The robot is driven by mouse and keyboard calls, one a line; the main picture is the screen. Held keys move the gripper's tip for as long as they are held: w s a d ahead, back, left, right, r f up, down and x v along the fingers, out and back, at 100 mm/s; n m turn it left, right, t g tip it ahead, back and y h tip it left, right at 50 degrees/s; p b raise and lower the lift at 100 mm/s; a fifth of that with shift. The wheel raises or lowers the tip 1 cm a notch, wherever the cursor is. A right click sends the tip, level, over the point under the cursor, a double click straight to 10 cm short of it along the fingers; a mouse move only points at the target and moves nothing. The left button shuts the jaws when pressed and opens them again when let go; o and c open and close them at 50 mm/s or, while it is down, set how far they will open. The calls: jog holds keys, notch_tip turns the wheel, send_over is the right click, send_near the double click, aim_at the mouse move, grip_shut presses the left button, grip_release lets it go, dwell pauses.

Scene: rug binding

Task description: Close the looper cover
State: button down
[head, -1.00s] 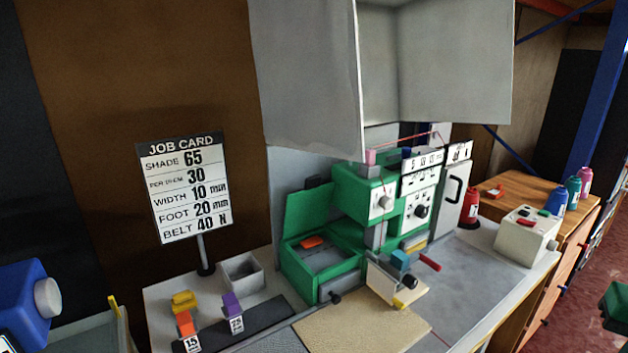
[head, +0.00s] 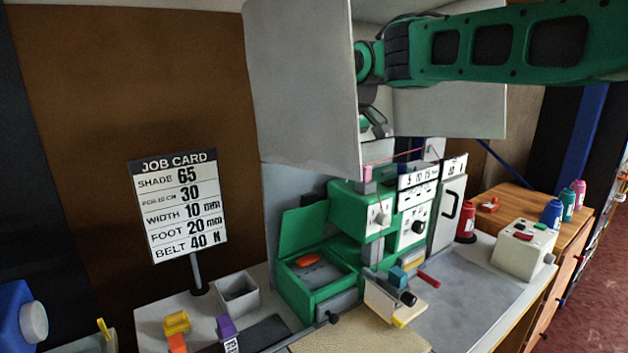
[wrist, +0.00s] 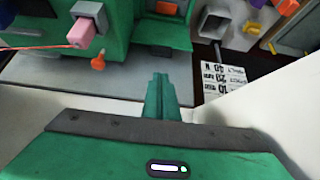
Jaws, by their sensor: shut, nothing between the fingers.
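The green looper cover (head: 304,228) stands open, tilted up from the back of the green looper box (head: 318,303) at the machine's left side. The box's inside shows, with an orange piece (head: 307,260) in it. My gripper shows in the wrist view (wrist: 160,80) with its green fingers together and empty. In the head view my arm reaches in from the upper right, high above the machine, and its end is partly hidden behind the grey hanging panel. My gripper is well above the cover and apart from it.
The grey panel (head: 300,90) hangs above the machine's left side. The job card (head: 180,208) stands on a post at the left. A grey bin (head: 238,294) sits beside the looper box.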

aim_at(308, 194)
jog(key=x, duration=0.9)
jog(key=shift+w+f, duration=0.15)
jog(key=shift+f, duration=0.15)
